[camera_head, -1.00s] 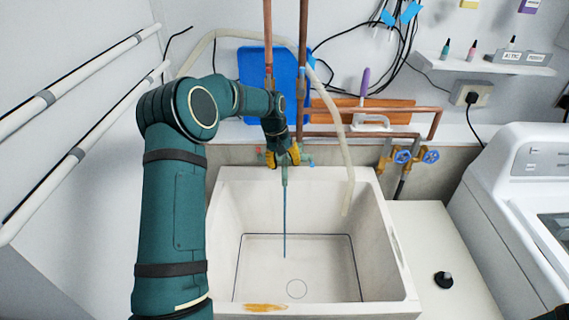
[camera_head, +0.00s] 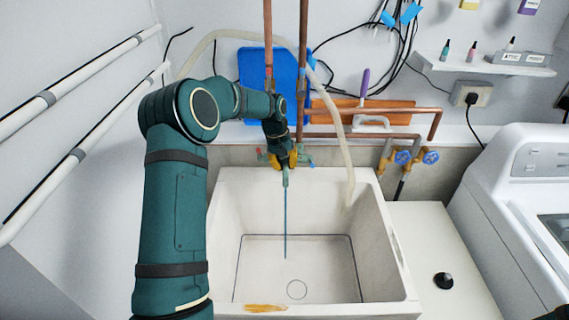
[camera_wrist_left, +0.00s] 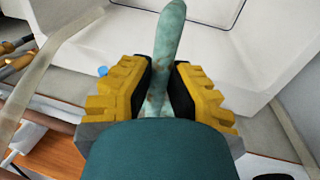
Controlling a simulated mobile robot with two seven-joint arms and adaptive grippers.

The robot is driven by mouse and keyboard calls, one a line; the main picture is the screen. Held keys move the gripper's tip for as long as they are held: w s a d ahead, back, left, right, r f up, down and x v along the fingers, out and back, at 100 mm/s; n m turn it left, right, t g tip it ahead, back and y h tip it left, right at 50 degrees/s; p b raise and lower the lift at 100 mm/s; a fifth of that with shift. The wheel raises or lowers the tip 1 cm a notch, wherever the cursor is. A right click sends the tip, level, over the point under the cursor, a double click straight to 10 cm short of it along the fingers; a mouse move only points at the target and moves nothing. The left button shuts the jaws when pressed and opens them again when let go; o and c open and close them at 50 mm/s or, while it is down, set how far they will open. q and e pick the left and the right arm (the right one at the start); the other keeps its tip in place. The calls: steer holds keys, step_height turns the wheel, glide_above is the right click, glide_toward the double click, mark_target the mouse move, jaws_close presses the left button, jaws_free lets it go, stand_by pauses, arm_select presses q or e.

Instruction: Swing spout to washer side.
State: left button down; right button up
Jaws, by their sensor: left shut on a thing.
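The spout (camera_head: 285,178) is a greenish, worn metal tube at the back of the white sink, pointing forward over the basin. A thin blue stream (camera_head: 285,225) drops from its tip to the basin floor. My left gripper (camera_head: 281,160) is shut on the spout; its wrist hides most of the faucet body. In the left wrist view the yellow-backed, black-padded fingers (camera_wrist_left: 166,90) press on both sides of the spout (camera_wrist_left: 168,40). The white washer (camera_head: 535,190) stands at the right. My right gripper is not in view.
The white sink (camera_head: 398,250) has a pale hose (camera_head: 350,180) hanging into its right side. Copper pipes (camera_head: 303,60) rise behind my left wrist. Blue-handled valves (camera_head: 402,157) sit right of the sink. A pale counter (camera_head: 425,225) with a black knob (camera_head: 443,280) separates sink and washer.

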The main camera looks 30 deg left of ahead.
arm_select(q)
steer(key=w+d+n+t+y+p, duration=0.1)
steer(key=w+d+n+p, duration=0.1)
steer(key=w+d+n, duration=0.3)
steer(key=shift+w+d+f+n, duration=0.2)
steer(key=shift+w+n, duration=0.55)
steer(key=shift+n, duration=0.95)
steer(key=c, duration=0.9)
jaws_free()
steer(key=shift+w, duration=0.1)
steer(key=shift+r, duration=0.1)
